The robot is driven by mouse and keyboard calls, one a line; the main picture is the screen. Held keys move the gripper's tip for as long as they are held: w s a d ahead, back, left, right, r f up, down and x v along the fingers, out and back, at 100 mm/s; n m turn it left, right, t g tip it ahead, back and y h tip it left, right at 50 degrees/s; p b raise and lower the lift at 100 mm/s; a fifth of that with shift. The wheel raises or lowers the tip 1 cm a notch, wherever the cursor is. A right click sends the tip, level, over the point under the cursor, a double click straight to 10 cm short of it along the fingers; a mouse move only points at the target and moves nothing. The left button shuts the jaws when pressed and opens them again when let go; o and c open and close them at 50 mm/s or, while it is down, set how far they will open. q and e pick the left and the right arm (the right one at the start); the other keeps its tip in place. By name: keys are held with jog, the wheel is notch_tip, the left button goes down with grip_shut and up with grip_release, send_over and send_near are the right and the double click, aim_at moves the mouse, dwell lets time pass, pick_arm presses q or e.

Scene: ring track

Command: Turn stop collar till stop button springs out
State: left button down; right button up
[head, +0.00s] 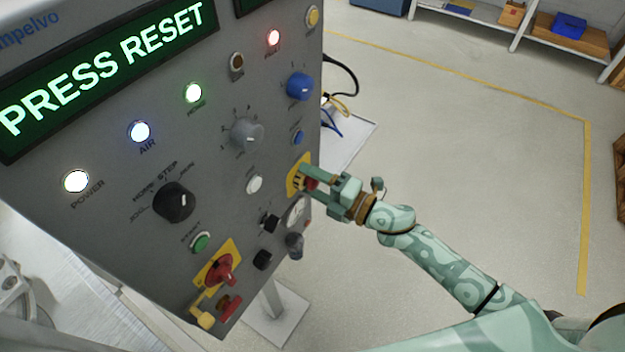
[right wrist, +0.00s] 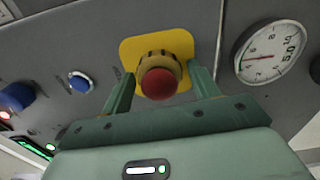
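The stop button shows in the right wrist view as a round red cap (right wrist: 158,84) in front of a ribbed yellow-brown stop collar (right wrist: 153,61), on a square yellow plate (right wrist: 185,42). In the head view the yellow plate (head: 293,178) is at the panel's right edge, and the fingers partly hide the button. My right gripper (head: 308,178) reaches it from the right. In the right wrist view its fingers (right wrist: 160,82) stand open on both sides of the button and collar, with a narrow gap at each side. My left gripper is not in view.
The grey panel carries a "PRESS RESET" display (head: 105,65), lamps, knobs and a green start button (head: 200,242). A pressure gauge (right wrist: 270,53) sits close to the right of the stop button. A red switch (head: 220,270) is lower left. The floor to the right is clear.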

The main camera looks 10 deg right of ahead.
jog(key=shift+o, duration=0.3)
jog(key=v, duration=1.6)
jog(key=shift+b, duration=0.4)
jog(key=shift+s+d, duration=0.1)
jog(key=shift+s, duration=0.05)
